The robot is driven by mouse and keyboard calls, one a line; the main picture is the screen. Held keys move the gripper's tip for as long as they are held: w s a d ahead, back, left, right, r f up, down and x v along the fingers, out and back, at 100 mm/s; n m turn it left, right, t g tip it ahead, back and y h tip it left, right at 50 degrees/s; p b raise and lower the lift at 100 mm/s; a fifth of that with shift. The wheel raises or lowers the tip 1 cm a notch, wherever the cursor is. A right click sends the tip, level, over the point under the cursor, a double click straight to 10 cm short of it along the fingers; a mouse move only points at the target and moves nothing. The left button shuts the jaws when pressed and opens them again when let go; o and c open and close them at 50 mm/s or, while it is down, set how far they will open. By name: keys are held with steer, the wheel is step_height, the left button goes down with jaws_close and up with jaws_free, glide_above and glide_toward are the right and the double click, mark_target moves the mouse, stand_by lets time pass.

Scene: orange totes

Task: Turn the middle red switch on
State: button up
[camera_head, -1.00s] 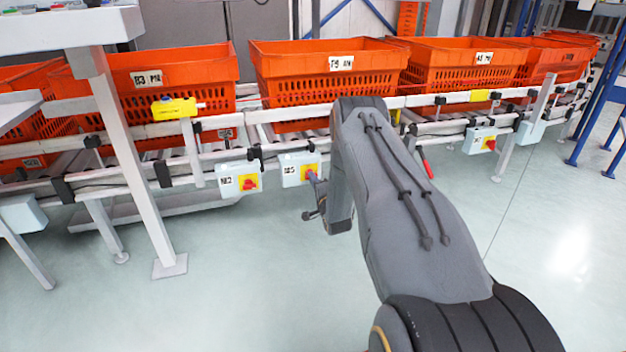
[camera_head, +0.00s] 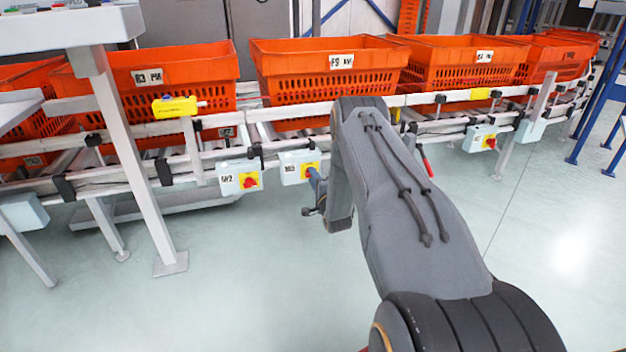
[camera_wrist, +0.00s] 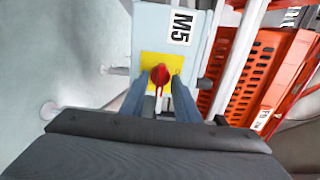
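The middle red switch (camera_wrist: 160,75) sits on a yellow plate on a light grey box (camera_wrist: 150,30) labelled M5. In the head view this box (camera_head: 291,167) hangs under the conveyor rail. My gripper (camera_wrist: 160,84) faces the switch, with one blue finger on each side of the red knob. The fingers are apart and the gripper looks open; I cannot tell whether either touches the knob. In the head view my gripper (camera_head: 313,180) is at the yellow plate and hides most of the knob.
Another switch box (camera_head: 239,178) with a red knob is close on the left. A third (camera_head: 480,139) is farther right. Orange totes (camera_head: 325,75) stand on the conveyor above. A grey table leg (camera_head: 125,165) stands at the left. The floor in front is clear.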

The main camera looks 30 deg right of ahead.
steer(key=s+a+p, duration=0.1)
steer(key=s+p, duration=0.1)
steer(key=s, duration=0.5)
steer(key=shift+s+a+p, duration=0.2)
steer(key=shift+s+p, duration=0.15)
stand_by(0.4)
